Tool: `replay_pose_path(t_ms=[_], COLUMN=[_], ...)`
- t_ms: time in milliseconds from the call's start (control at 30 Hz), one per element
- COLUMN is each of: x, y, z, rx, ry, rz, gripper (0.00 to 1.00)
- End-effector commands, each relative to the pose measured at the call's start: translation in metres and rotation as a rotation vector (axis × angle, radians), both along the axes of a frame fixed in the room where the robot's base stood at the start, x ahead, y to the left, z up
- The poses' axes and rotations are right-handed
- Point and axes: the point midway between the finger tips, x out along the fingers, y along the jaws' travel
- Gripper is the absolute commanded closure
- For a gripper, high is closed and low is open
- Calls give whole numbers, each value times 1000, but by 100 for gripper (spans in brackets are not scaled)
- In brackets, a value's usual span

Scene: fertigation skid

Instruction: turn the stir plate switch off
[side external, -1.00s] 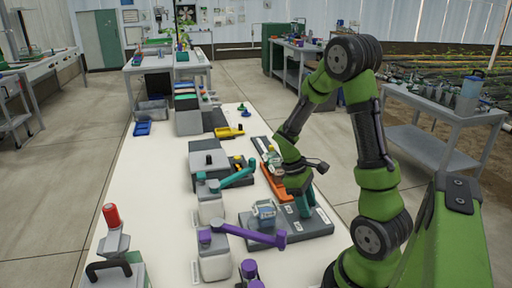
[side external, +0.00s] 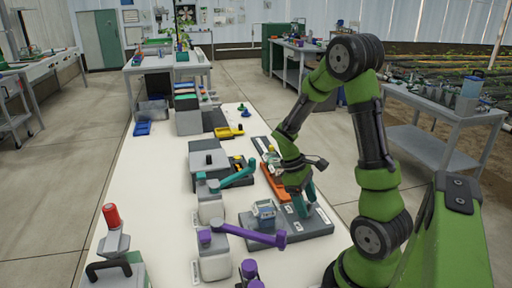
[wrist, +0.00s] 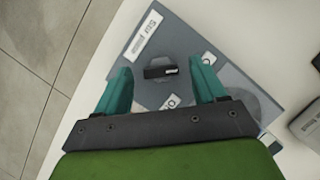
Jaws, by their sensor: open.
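A black bar-shaped switch knob (wrist: 160,71) stands on the grey panel (wrist: 178,36) in the wrist view. The gripper looks empty. In the side view my gripper (side external: 307,208) points down over the right part of the grey panel (side external: 322,228). The knob is hidden there.
A blue-and-white vessel (side external: 264,211) stands on the panel left of my gripper. A purple lever (side external: 250,234) and a teal lever (side external: 232,178) reach towards the panel area. An orange tray (side external: 274,184) lies behind.

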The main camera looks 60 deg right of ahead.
Motion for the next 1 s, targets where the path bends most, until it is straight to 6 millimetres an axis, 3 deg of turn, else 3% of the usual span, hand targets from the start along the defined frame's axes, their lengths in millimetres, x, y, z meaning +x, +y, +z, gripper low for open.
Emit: replay_pose_path(t_ms=[600,800,1000], x=[52,60,62], y=[1,1,1], z=[125,145,150], rx=[-2,-1,0], ry=[-6,-2,-2], rz=[2,3,1], gripper=[30,30,30])
